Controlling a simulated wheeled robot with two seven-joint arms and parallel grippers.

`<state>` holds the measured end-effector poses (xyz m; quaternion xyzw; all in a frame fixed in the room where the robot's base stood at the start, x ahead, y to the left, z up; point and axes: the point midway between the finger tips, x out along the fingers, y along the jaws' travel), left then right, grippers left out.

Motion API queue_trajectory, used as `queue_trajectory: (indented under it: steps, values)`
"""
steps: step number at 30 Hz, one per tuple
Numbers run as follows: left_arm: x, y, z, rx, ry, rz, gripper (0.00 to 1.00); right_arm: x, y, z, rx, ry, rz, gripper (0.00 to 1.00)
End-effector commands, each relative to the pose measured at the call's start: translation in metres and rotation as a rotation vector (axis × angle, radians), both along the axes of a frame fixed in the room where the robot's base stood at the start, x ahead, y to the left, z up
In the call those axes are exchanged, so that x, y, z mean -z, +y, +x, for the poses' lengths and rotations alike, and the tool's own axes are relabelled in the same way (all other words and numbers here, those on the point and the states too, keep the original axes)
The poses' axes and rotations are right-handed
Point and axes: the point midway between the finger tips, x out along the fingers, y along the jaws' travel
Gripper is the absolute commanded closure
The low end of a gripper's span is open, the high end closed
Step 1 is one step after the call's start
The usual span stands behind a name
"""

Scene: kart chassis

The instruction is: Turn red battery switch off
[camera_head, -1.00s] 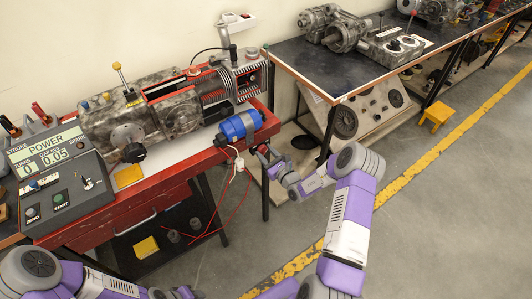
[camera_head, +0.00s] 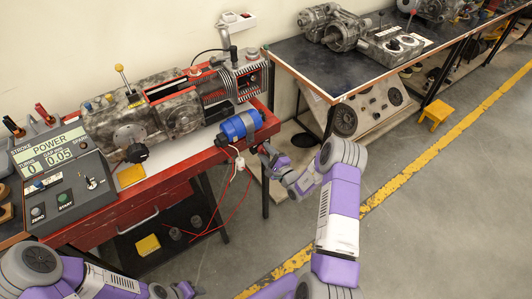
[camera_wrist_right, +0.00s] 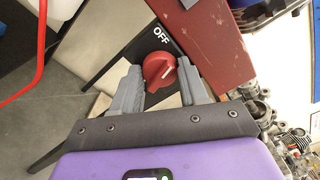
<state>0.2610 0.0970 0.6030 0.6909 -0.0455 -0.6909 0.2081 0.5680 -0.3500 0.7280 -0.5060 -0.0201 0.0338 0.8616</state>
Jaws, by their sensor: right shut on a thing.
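The red battery switch (camera_wrist_right: 158,68) is a round red knob with a white mark, on a dark plate lettered OFF in the right wrist view. The mark slants and does not point straight at the lettering. My right gripper (camera_wrist_right: 160,82) has its grey fingers on either side of the knob and is shut on it. In the head view my right gripper (camera_head: 264,148) is at the red bench's right end, below the blue cylinder; the switch cannot be made out there. My left gripper (camera_head: 187,290) is at the bottom edge, its fingers unclear.
The red bench (camera_head: 165,187) carries a blue cylinder (camera_head: 240,125), a machine (camera_head: 170,110) and a control box with a POWER display (camera_head: 48,148). Red and white cables hang near my right gripper. A dark table (camera_head: 300,60) stands behind.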

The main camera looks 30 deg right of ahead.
Motion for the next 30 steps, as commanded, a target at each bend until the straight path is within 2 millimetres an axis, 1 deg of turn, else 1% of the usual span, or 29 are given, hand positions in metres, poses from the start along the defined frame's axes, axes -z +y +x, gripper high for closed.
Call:
queue_trajectory:
  steps: [6,15,21,30]
  values:
    - [0.0031,0.0000,0.0000,0.000,0.000,0.000,0.57,0.0012,-0.0003,-0.0005,0.001,-0.013,-0.196,0.87]
    - [0.0075,0.0000,0.0000,0.000,0.000,0.000,0.57,0.0017,-0.0005,-0.0007,0.000,-0.028,-0.397,0.87]
    - [0.0091,0.0000,0.0000,0.000,0.000,0.000,0.57,0.0014,-0.0010,-0.0008,0.001,-0.033,-0.473,0.87]
    - [0.0097,0.0000,0.0000,0.000,0.000,0.000,0.57,0.0009,-0.0013,-0.0008,0.003,-0.036,-0.510,0.87]
